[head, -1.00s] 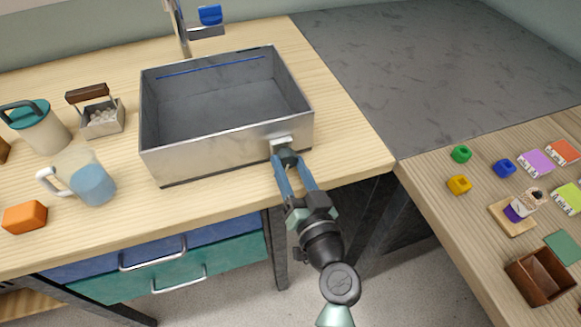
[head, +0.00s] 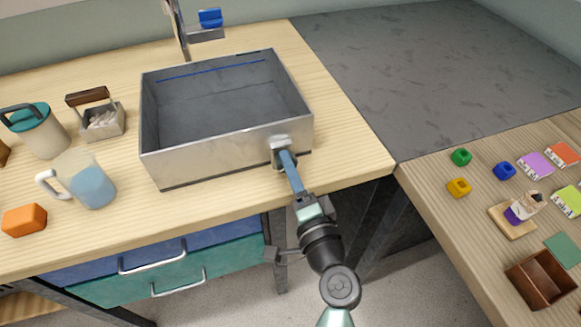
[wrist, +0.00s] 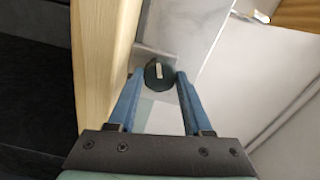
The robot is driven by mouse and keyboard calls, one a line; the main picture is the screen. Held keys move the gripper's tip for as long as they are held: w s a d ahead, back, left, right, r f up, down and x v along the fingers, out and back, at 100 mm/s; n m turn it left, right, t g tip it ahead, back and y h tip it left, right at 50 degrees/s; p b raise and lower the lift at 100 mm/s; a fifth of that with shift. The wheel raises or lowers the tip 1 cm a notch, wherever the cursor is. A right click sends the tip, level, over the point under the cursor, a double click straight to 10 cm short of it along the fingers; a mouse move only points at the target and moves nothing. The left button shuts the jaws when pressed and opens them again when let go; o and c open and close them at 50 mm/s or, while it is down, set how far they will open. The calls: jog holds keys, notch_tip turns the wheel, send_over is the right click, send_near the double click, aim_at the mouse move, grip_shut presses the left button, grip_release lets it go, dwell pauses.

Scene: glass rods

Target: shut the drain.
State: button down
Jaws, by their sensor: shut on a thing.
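A grey metal sink basin (head: 205,156) stands on the wooden counter. Its drain knob is dark and round, with a pale mark, in the wrist view (wrist: 158,75). It sits on a small light plate (head: 279,143) on the right part of the basin's front wall. My gripper (head: 284,156) reaches it from the front, with its blue fingers seen nearly edge-on. In the wrist view my gripper (wrist: 159,78) has one finger on each side of the knob, shut on it. The drain opening cannot be made out.
A glass jug (head: 92,185), an orange block (head: 24,219), a lidded pitcher (head: 40,130) and a caddy (head: 102,121) stand left. The right-hand table (head: 440,215) holds small items.

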jog(key=shift+m+p, duration=0.55)
jog(key=shift+m, duration=1.75)
jog(key=shift+c, duration=1.6)
grip_release()
jog(key=shift+f, duration=0.1)
